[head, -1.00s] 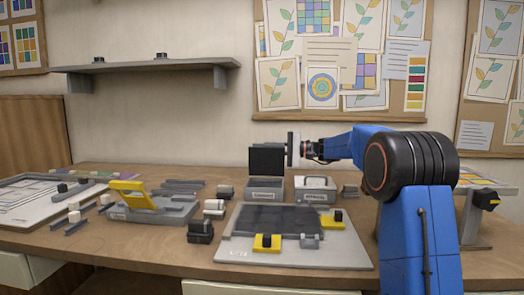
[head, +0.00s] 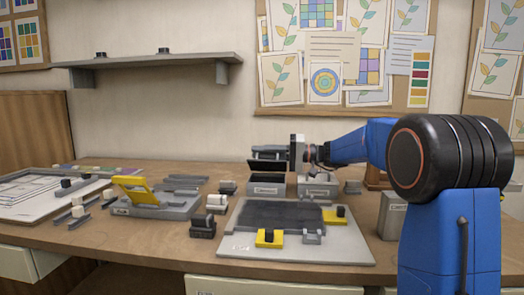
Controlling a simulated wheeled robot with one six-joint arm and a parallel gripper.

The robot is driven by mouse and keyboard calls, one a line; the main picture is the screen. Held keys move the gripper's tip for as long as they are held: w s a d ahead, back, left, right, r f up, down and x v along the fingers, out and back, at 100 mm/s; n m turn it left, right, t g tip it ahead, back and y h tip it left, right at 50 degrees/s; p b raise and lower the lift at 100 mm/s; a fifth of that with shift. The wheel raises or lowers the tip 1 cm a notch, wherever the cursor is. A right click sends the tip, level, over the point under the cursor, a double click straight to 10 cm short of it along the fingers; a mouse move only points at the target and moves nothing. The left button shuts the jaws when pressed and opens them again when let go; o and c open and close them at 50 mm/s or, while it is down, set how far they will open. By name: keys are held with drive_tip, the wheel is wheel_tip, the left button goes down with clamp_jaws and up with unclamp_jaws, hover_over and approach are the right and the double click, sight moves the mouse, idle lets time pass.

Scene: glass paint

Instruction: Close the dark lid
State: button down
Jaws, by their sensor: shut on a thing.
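The dark lid (head: 266,167) is a flat black panel on a small grey labelled box (head: 265,189) towards the back of the bench. The exact contact is too small to see clearly.
A second grey labelled box (head: 317,188) stands just right, under my wrist. In front lies a grey board with a dark panel (head: 280,215) and yellow clamps. A yellow-topped tool (head: 135,190) stands left. A shelf (head: 150,70) hangs above.

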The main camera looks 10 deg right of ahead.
drive_tip(key=shift+s+a, duration=0.15)
drive_tip(key=shift+s, duration=0.3)
drive_tip(key=shift+f, duration=0.1)
drive_tip(key=shift+s, duration=0.1)
drive_tip(key=c, duration=1.9)
unclamp_jaws()
drive_tip(key=shift+s, duration=0.1)
drive_tip(key=shift+d, duration=0.2)
drive_tip(key=shift+v, duration=3.55)
drive_tip(key=shift+c, duration=0.5)
